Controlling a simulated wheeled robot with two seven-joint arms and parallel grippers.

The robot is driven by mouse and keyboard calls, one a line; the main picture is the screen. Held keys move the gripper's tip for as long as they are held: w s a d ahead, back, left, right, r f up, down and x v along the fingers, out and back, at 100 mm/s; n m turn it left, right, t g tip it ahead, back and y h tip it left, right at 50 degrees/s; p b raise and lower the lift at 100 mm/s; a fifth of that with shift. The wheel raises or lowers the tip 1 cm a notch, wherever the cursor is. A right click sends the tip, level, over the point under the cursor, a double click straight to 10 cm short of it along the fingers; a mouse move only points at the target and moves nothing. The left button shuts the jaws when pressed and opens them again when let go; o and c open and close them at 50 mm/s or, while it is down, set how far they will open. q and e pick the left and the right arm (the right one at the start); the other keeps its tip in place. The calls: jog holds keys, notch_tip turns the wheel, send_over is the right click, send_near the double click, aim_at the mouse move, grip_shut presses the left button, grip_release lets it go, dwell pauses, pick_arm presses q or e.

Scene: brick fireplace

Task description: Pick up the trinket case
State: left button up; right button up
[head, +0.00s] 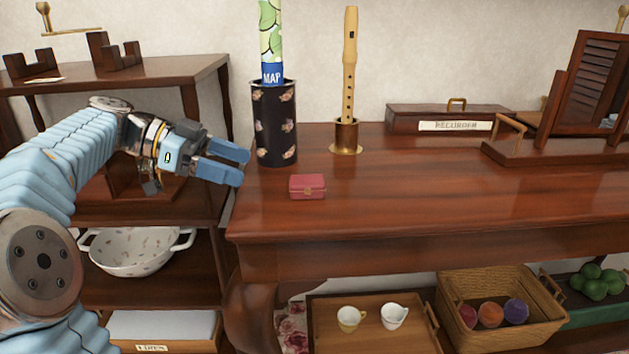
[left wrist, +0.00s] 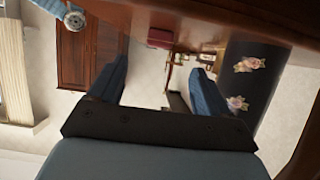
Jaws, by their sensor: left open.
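The trinket case, a small red box with a clasp on its front (head: 307,187), sits on the wooden table (head: 420,190) near its front left edge. It also shows in the left wrist view as a small red shape (left wrist: 160,37), beyond the fingertips. My left gripper (head: 244,165) is open and empty, to the left of the case and apart from it, pointing right. In the left wrist view its two blue fingers (left wrist: 162,70) are spread wide, with the case between their lines. My right gripper is not in view.
A dark floral cylinder (head: 274,125) holding a rolled map (head: 271,40) stands just behind the fingertips. A recorder (head: 349,65) stands in a brass holder (head: 346,137). A wooden recorder box (head: 445,118) lies at the back. The tabletop right of the case is clear.

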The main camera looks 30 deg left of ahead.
aim_at(292, 179)
pick_arm(q)
jog(key=x, duration=1.1)
jog(key=shift+d+r, duration=0.1)
jog(key=shift+c, duration=0.2)
jog(key=c, duration=1)
jog(key=shift+r, duration=0.15)
